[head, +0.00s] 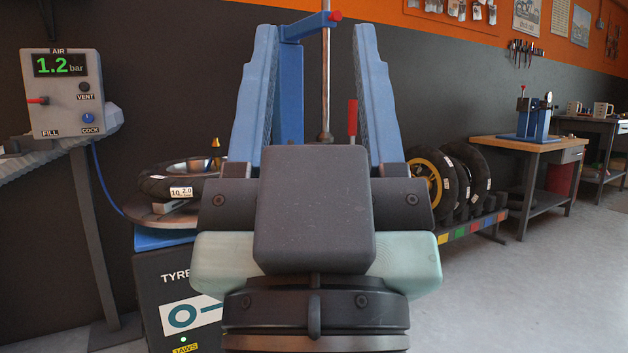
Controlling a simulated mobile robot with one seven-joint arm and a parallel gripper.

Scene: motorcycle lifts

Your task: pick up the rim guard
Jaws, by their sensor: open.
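My gripper (314,32) fills the middle of the head view, seen from behind. Its two blue fingers point up and stand wide apart, with no object held between them. Beyond it stands a tyre changer (162,272) with a blue column, a steel upright rod and a red-handled part. A tyre on a rim (158,185) lies flat on its turntable, left of my gripper. I cannot make out a rim guard; my gripper and wrist hide much of the machine. A small brass-coloured piece (215,150) shows at the wheel's right edge.
An air station (67,92) reading 1.2 bar stands at left. Several upright wheels (440,185) sit in a rack at right. A wooden bench (520,148) with a blue fixture stands farther right. The floor (540,285) at front right is clear.

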